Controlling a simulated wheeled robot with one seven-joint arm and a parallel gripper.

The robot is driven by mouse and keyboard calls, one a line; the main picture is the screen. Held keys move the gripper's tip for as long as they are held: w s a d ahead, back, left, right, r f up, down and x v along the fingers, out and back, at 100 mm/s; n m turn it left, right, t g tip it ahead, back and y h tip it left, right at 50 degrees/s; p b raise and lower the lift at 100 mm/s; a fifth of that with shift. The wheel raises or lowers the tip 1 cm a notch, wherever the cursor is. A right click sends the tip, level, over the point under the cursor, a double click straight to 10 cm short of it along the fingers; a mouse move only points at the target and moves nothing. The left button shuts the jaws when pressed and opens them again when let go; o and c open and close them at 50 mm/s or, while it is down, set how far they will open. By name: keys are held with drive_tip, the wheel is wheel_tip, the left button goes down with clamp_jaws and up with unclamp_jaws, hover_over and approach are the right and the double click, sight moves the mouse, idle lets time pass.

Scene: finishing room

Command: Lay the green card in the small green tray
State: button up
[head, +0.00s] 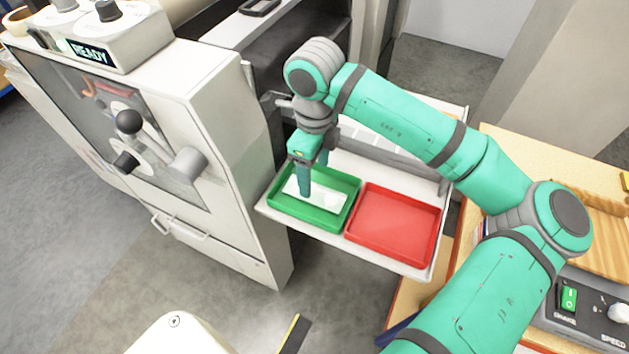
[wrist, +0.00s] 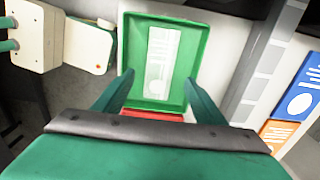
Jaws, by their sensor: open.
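The small green tray (head: 299,215) sits on a pale shelf beside the machine. It also fills the upper middle of the wrist view (wrist: 126,50). A pale card with light green print (head: 328,200) lies in it. In the wrist view the card (wrist: 161,62) looks flat on the tray floor, lengthwise, inside the walls. My gripper (head: 313,178) points down over the green tray and is open. In the wrist view its fingers (wrist: 160,78) stand apart on either side of the card, with nothing between them. One finger hides part of the card in the head view.
A red tray (head: 394,226) stands right of the green one on the same shelf and looks empty. The grey machine with a READY display (head: 90,52) is close on the left. Blue (wrist: 299,92) and orange (wrist: 277,132) panels show at the right of the wrist view.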

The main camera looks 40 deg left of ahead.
wheel_tip(320, 180, up, 6)
drive_tip(key=shift+s, duration=0.1)
idle(0.8)
